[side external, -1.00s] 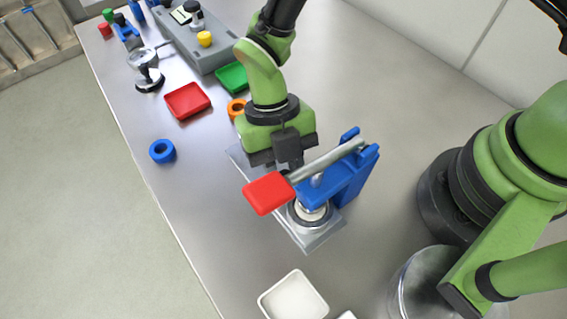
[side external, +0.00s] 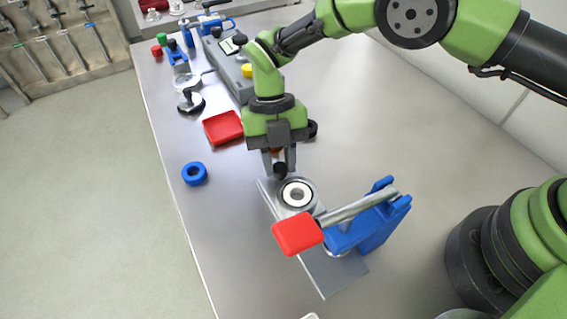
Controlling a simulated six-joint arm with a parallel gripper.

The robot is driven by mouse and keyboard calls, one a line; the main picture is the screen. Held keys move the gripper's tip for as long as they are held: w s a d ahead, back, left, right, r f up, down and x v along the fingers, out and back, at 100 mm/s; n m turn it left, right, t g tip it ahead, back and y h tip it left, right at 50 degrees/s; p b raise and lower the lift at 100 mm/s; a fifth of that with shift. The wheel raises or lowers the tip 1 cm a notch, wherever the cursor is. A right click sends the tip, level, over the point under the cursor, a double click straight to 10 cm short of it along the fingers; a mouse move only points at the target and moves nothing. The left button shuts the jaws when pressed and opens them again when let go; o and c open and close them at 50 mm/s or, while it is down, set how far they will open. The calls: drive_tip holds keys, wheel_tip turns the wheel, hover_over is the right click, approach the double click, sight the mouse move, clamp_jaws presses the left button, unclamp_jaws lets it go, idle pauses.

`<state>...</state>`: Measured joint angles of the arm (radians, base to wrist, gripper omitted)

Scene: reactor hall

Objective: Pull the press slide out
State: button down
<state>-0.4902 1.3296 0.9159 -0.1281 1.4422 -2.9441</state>
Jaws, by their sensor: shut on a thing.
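The press has a blue frame (side external: 370,228), a steel lever with a red handle (side external: 298,235) and a grey metal base plate (side external: 330,272) on the table. The press slide (side external: 277,201) carries a round metal holder with a white-rimmed ring (side external: 297,194). The holder stands clear of the blue press frame, beyond the red handle on the far side. My gripper (side external: 280,162) points down at the far end of the slide and is shut on its black knob (side external: 281,170). The lever and red handle hide part of the base.
A blue ring (side external: 194,174) lies near the table's left edge. A red tray (side external: 223,128) is left of my gripper. A grey device (side external: 228,66) and a dial-gauge stand (side external: 190,100) stand farther back. The table right of my gripper is clear.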

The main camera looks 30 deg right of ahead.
drive_tip(key=shift+w, duration=0.25)
drive_tip(key=c, duration=0.9)
unclamp_jaws()
wheel_tip(320, 180, up, 10)
drive_tip(key=shift+w, duration=0.45)
drive_tip(key=shift+d, duration=0.1)
